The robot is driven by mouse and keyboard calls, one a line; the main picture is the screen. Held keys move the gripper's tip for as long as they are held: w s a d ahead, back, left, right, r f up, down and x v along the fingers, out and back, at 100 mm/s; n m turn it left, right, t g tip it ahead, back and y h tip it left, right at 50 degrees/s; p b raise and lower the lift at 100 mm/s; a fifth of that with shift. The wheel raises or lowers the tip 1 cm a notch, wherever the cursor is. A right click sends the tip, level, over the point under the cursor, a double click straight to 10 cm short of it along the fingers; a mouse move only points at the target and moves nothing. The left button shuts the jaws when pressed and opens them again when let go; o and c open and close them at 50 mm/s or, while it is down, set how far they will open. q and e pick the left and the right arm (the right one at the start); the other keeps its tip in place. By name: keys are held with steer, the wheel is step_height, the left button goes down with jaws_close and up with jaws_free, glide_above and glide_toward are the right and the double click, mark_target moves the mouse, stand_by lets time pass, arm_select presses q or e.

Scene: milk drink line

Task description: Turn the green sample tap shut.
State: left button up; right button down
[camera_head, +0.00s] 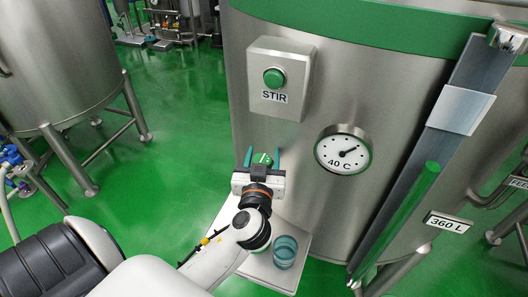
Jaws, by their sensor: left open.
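The green sample tap (262,158) shows at the lower front of the large steel tank (320,95), just beyond my left gripper. My left gripper (263,158) is open, with its two teal fingers on either side of the tap's green part. Whether the fingers touch it I cannot tell. The gripper body hides the lower part of the tap, and how far the tap is turned cannot be made out. My right gripper is not in view.
A teal glass (285,252) stands on a pale shelf (298,268) below the tap. A STIR button box (279,78), a dial reading 40 C (343,150) and a sloping level gauge (430,150) sit on the tank. Green floor (180,120) lies open at left.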

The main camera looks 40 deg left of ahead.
arm_select(q)
steer(key=shift+s, duration=0.1)
steer(key=shift+c, duration=1)
steer(key=c, duration=0.5)
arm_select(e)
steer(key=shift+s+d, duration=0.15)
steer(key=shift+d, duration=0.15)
